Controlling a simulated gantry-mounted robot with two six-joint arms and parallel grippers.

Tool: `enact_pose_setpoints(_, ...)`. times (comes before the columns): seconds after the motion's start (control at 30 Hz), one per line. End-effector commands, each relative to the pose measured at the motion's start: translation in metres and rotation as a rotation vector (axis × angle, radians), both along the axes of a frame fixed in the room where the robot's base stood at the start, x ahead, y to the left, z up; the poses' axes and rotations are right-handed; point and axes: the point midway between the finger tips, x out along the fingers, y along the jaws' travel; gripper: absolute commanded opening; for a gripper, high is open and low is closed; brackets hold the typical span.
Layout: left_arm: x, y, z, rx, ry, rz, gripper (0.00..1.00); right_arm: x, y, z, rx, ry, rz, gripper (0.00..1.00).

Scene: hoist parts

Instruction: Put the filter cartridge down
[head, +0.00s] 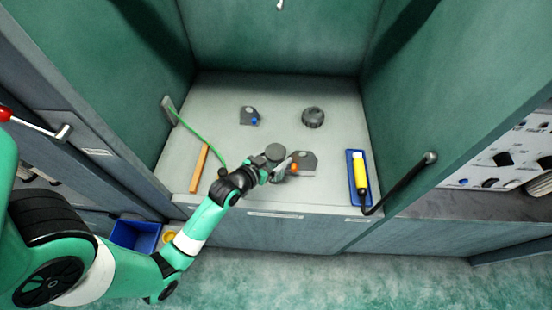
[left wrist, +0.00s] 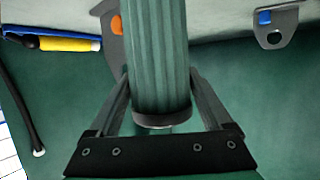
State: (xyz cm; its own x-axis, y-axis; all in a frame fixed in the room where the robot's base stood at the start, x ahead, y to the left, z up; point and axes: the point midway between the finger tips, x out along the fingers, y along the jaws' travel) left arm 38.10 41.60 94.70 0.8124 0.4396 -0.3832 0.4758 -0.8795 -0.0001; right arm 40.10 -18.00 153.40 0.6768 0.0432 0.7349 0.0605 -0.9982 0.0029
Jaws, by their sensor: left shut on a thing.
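The filter cartridge is a ribbed grey-green cylinder with a dark end band (left wrist: 158,60) in the left wrist view. My left gripper (left wrist: 160,85) is shut on it, one finger on each side. In the head view, the left gripper (head: 270,172) is over the front middle of the bench, with the cartridge's round grey end (head: 275,152) at its jaws. The cartridge's far end is cut off in the wrist view. I cannot tell whether it touches the bench. My right gripper is not in view.
A grey bracket with an orange tab (head: 307,159) is close right of the gripper. A blue-tabbed bracket (head: 247,115) and a dark round cap (head: 313,117) stand behind. A yellow cylinder (head: 360,172) lies in a blue tray at right, an orange bar (head: 199,168) at left. The back-middle bench is clear.

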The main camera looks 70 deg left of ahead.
Motion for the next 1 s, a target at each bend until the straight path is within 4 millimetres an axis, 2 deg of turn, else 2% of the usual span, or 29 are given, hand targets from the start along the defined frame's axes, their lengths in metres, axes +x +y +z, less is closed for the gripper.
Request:
enact_pose_setpoints(0.27, 0.000, 0.000, -0.002, 0.001, -0.003, 0.000, 0.07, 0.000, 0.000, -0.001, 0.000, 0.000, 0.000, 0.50)
enact_pose_setpoints(0.3, 0.000, 0.000, -0.003, 0.000, 0.000, 0.000, 0.85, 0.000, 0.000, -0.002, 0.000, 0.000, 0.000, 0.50)
enact_pose_setpoints(0.4, 0.000, 0.000, -0.002, 0.000, 0.000, 0.000, 1.00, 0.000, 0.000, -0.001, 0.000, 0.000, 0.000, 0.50)
enact_pose_setpoints(0.67, 0.000, 0.000, 0.001, 0.000, -0.001, 0.000, 1.00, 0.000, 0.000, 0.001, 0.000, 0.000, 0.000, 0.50)
enact_pose_setpoints(0.73, -0.006, -0.003, 0.003, 0.000, 0.001, 0.000, 1.00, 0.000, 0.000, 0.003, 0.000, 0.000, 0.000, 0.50)
enact_pose_setpoints(0.87, -0.025, -0.013, 0.013, -0.001, 0.002, 0.001, 1.00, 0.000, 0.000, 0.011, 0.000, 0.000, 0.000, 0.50)
enact_pose_setpoints(1.0, -0.054, -0.029, 0.027, -0.002, 0.000, 0.001, 1.00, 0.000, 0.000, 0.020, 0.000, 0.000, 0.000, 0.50)
